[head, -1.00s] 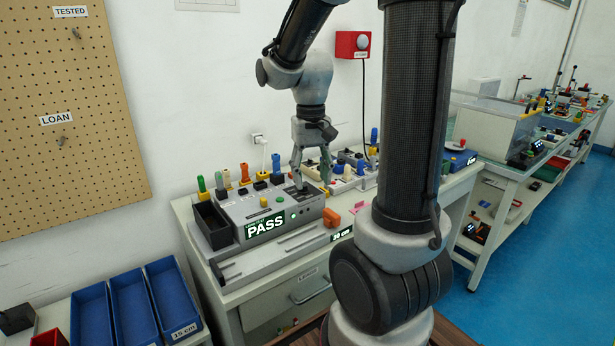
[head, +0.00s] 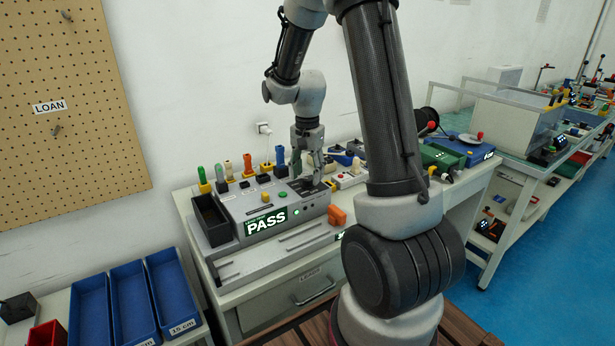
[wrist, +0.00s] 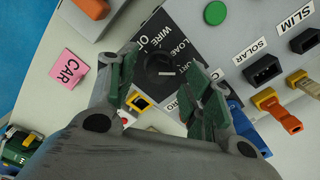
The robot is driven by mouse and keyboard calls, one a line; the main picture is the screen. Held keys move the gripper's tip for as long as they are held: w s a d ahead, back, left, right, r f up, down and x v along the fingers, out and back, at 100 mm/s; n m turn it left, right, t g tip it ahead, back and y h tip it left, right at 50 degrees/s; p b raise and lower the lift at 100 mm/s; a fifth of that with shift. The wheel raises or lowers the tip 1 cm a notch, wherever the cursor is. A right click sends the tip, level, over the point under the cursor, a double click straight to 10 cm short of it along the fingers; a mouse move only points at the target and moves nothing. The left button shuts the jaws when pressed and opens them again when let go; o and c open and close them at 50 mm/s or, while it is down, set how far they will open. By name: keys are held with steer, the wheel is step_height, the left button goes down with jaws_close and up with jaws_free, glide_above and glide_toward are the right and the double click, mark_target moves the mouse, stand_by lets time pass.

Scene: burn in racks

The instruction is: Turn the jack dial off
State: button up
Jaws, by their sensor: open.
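The jack dial (wrist: 163,72) is a round black knob on a black panel of the grey tester in the wrist view. Labels around it include WIRE, OFF and LOAD, partly covered by my fingers. A short white mark on the knob lies roughly level, toward the right; which label it points at is unclear. My gripper (wrist: 166,66) is open, its green-padded fingers on either side of the dial; whether they touch it cannot be told. In the head view my gripper (head: 307,174) is over the right part of the tester (head: 240,208), hiding the dial. The tester's screen reads PASS (head: 266,222).
Coloured plugs (head: 249,166) stand along the tester's back. An orange block (head: 337,215) lies at its right end. A pink CAR tag (wrist: 69,69) lies left of the panel. Blue bins (head: 130,300) are at the lower left. More devices crowd the bench to the right.

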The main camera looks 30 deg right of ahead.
steer(key=shift+f, duration=0.85)
steer(key=c, duration=1)
